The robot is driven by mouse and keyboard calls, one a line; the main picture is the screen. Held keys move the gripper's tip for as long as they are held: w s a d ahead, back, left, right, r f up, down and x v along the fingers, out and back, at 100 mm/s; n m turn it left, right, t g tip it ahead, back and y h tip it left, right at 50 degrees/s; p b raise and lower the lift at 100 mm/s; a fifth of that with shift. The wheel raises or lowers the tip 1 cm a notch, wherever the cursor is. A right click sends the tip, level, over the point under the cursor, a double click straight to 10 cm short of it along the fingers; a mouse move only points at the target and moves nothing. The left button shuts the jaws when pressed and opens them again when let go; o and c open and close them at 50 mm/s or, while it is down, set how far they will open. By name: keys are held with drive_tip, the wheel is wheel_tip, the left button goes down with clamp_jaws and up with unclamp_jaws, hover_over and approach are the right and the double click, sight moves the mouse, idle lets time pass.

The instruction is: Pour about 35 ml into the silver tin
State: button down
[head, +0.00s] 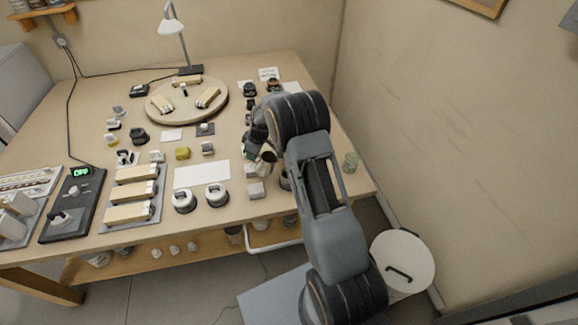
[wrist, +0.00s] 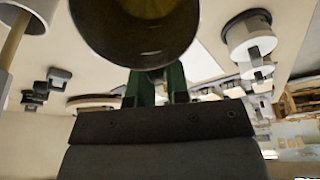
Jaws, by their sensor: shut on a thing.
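My gripper (head: 258,146) is over the right part of the bench, partly hidden by my own arm. In the wrist view its green fingers (wrist: 158,86) are shut on a dark olive-brown, glossy round vessel (wrist: 138,30), cut off by the top edge. The held vessel shows as a small pale shape (head: 267,153) in the head view. Its tilt and contents are not clear. A small pale grey object (head: 257,190) stands below the gripper in the head view; I cannot tell if it is the silver tin. A dark cup (head: 285,181) is partly behind my arm.
Two white round containers (head: 217,195) and a white sheet (head: 202,174) lie left of the gripper. A round wooden board (head: 190,112) and a lamp (head: 172,26) are at the back. A white bin (head: 402,262) stands on the floor.

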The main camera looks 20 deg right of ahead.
drive_tip(key=shift+w+a+r+g+h+p, duration=0.3)
drive_tip(key=shift+a+r+h+p, duration=0.15)
drive_tip(key=shift+p, duration=0.55)
drive_tip(key=shift+w+a+f+g+h+p, duration=0.35)
drive_tip(key=shift+w+a+g+h+p, duration=0.1)
drive_tip(key=shift+w+a+g+h, duration=0.25)
